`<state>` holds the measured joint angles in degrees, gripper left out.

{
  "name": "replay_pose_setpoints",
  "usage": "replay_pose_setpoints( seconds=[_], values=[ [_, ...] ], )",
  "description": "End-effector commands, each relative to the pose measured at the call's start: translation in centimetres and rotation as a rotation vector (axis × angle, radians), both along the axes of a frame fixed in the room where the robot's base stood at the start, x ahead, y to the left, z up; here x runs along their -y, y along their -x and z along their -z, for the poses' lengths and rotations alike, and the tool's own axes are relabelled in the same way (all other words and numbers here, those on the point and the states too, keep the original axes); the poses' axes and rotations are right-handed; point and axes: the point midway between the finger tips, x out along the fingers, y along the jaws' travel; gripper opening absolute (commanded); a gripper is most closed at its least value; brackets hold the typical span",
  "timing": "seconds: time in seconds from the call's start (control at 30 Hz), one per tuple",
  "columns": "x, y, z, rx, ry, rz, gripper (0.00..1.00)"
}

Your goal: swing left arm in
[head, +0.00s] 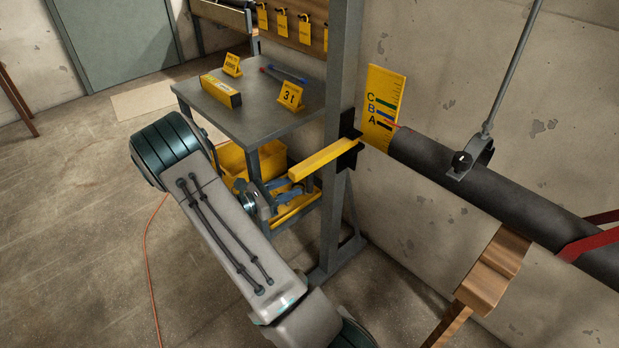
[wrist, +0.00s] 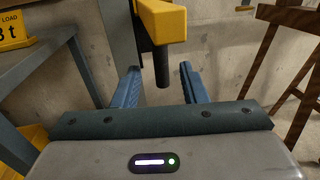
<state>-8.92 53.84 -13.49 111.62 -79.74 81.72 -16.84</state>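The yellow left arm (head: 325,159) is mounted by a black bracket (head: 348,145) on the grey upright post (head: 334,205). It sticks out from the post toward the lower left, away from the dark pipe (head: 450,170). In the wrist view the yellow arm's end (wrist: 165,22) is at the top, with a dark peg (wrist: 161,68) hanging down from it. My gripper (wrist: 161,80) is open, with one blue finger on each side of the peg in the picture; I see no contact. In the head view my gripper (head: 285,186) is just below the yellow arm's free end, partly hidden by my wrist.
A grey table (head: 225,105) with a yellow box (head: 221,91) and a load sign (head: 291,96) stands left of the post. A yellow bin (head: 232,160) is beneath it. A wooden stand (head: 492,270) and a hanging clamp (head: 470,160) are at the pipe. Open floor lies left.

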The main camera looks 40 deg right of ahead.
Motion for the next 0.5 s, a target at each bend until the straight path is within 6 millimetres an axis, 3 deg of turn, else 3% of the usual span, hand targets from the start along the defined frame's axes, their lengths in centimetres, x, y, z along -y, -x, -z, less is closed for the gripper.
replay_pose_setpoints(
  seconds=[0.2, 0.5],
  values=[
    [4.5, 0.6, -0.1, 0.001, -0.001, 0.004, 0.39],
    [7.2, 0.9, 0.0, 0.001, -0.001, 0.001, 0.39]
  ],
)
